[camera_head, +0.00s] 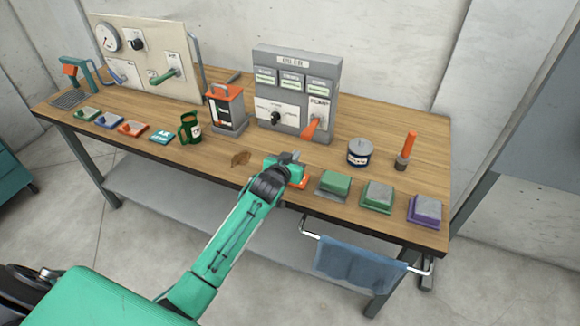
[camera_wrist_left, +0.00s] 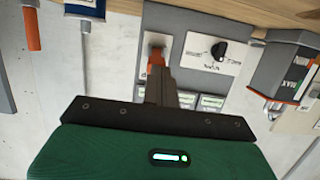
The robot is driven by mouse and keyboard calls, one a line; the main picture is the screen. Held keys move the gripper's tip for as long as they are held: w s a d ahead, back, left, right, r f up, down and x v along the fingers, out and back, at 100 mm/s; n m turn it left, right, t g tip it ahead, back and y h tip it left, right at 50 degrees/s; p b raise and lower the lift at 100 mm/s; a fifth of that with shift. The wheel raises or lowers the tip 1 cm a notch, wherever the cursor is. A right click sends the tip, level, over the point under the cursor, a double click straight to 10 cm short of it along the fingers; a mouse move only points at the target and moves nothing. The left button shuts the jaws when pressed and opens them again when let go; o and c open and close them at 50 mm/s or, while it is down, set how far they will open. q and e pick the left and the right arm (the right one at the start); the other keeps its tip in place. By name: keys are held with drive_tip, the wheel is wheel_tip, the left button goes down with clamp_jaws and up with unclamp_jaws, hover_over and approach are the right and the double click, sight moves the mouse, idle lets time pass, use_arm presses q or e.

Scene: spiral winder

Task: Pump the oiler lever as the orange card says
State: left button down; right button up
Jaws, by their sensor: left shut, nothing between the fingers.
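The grey oiler box (camera_head: 293,70) stands at the middle back of the table, with a knob (camera_head: 276,118) and an orange lever (camera_head: 308,131) on its front. In the left wrist view the box is upside down, and the orange lever (camera_wrist_left: 156,58) shows just beyond my fingers. My left gripper (camera_head: 295,156) is shut and empty, in front of and below the lever; I cannot tell whether it touches. The same gripper (camera_wrist_left: 160,75) overlaps the lever's line in the wrist view. A small orange-edged card (camera_head: 132,128) lies at the left; its writing is too small to read. My right gripper is not visible.
A round tin (camera_head: 359,152) and an orange-handled tool (camera_head: 406,150) stand right. Green (camera_head: 335,183) and purple (camera_head: 425,210) blocks line the front edge.

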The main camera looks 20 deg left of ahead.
use_arm(q)
drive_tip(key=s, duration=0.3)
drive_tip(key=shift+s, duration=0.2)
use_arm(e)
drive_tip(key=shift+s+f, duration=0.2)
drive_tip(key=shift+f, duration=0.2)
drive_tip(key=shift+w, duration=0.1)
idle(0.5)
